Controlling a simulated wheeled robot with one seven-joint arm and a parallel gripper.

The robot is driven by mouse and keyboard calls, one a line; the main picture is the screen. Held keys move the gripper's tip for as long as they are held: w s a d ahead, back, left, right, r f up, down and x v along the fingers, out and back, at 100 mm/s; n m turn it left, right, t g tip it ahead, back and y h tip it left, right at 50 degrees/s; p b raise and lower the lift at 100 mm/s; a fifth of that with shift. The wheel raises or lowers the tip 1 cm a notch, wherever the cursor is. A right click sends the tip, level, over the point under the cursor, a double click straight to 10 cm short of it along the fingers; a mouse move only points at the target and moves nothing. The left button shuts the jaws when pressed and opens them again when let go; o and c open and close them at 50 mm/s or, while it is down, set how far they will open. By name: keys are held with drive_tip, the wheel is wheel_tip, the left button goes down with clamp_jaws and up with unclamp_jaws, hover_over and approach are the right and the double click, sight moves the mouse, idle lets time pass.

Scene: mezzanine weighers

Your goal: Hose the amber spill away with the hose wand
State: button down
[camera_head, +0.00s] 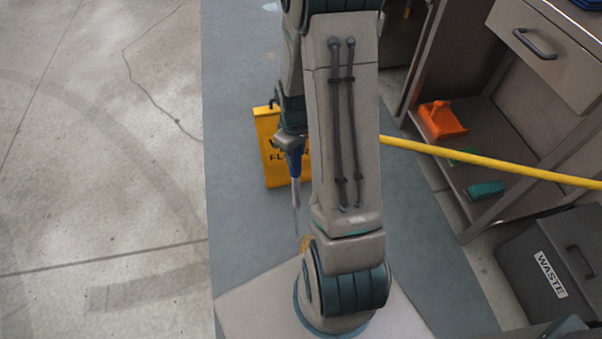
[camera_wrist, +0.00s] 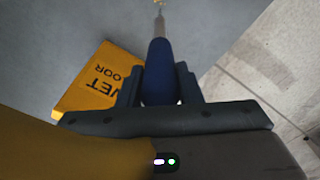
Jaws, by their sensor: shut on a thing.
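The hose wand (camera_head: 295,167) has a blue grip and a thin pale lance. My gripper (camera_head: 289,145) is shut on the blue grip and holds the wand pointing down. In the wrist view my gripper (camera_wrist: 159,88) has one finger on each side of the wand's blue grip (camera_wrist: 162,65). A thin faint line runs from the nozzle towards the floor. A small amber patch (camera_head: 305,243), which looks like the spill, shows beside my arm below the nozzle. My arm hides part of it. A bit of amber also shows at the wrist view's top edge, just past the nozzle.
A yellow wet floor sign (camera_head: 268,155) stands close behind the wand. A yellow hose or bar (camera_head: 480,163) crosses the right side. A steel bench (camera_head: 545,50) with an orange item (camera_head: 441,119) on its shelf and a grey waste bin (camera_head: 548,265) stand right. Left floor is clear.

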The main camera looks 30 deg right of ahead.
sight(300, 173)
drive_tip(key=shift+n, duration=0.3)
drive_tip(key=f+b, duration=0.1)
drive_tip(key=f, duration=0.1)
drive_tip(key=s+d+f+b, duration=0.1)
drive_tip(key=f, duration=0.1)
drive_tip(key=shift+b, duration=0.3)
wheel_tip(300, 173, down, 6)
drive_tip(key=b, duration=0.4)
drive_tip(key=shift+r+b, duration=0.2)
drive_tip(key=shift+b, duration=0.15)
drive_tip(key=shift+w+r, duration=0.1)
